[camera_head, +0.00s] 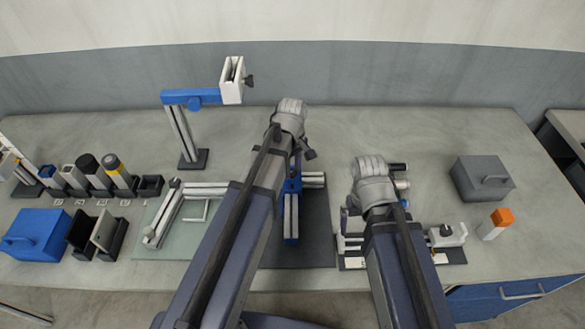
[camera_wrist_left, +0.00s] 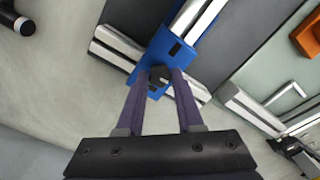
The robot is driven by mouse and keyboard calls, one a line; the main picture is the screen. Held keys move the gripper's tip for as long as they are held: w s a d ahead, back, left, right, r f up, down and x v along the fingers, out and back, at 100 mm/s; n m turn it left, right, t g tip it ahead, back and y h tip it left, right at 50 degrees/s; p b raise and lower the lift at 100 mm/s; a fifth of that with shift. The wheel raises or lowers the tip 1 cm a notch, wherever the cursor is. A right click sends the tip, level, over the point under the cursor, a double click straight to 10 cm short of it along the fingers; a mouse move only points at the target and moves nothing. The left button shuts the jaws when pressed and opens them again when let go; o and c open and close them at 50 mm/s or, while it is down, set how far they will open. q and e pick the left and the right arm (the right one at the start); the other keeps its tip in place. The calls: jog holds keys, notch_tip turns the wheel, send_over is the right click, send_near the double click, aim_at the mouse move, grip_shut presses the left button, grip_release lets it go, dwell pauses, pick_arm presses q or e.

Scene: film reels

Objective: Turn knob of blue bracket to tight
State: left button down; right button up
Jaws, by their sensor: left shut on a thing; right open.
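The blue bracket (camera_head: 291,186) sits on a dark mat (camera_head: 318,235) in the middle of the table, joined to silver rails. In the left wrist view, the blue bracket (camera_wrist_left: 150,58) has a small black knob (camera_wrist_left: 160,74) at its end. My left gripper (camera_wrist_left: 161,80) is shut on this knob, one finger on each side. In the head view, my left gripper (camera_head: 296,150) is over the bracket and its arm hides part of it; the knob's marking cannot be read. My right gripper (camera_head: 372,195) is open, to the right of the bracket; its fingertips are mostly hidden.
A stand with a blue arm (camera_head: 195,97) rises at the back left. A blue box (camera_head: 36,236) and several holders stand left. A grey box (camera_head: 482,179), an orange-capped bottle (camera_head: 495,224) and a dark base with white clamps (camera_head: 452,257) are on the right. The back middle is clear.

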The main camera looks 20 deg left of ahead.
pick_arm(q)
jog(key=m, duration=0.9)
jog(key=shift+m, duration=0.4)
jog(key=m, duration=0.4)
jog(key=shift+a+m, duration=0.1)
jog(key=shift+m, duration=0.2)
jog(key=m, duration=0.4)
jog(key=shift+m, duration=0.6)
jog(key=c, duration=0.5)
grip_release()
jog(key=shift+c, duration=0.2)
jog(key=shift+r, duration=0.15)
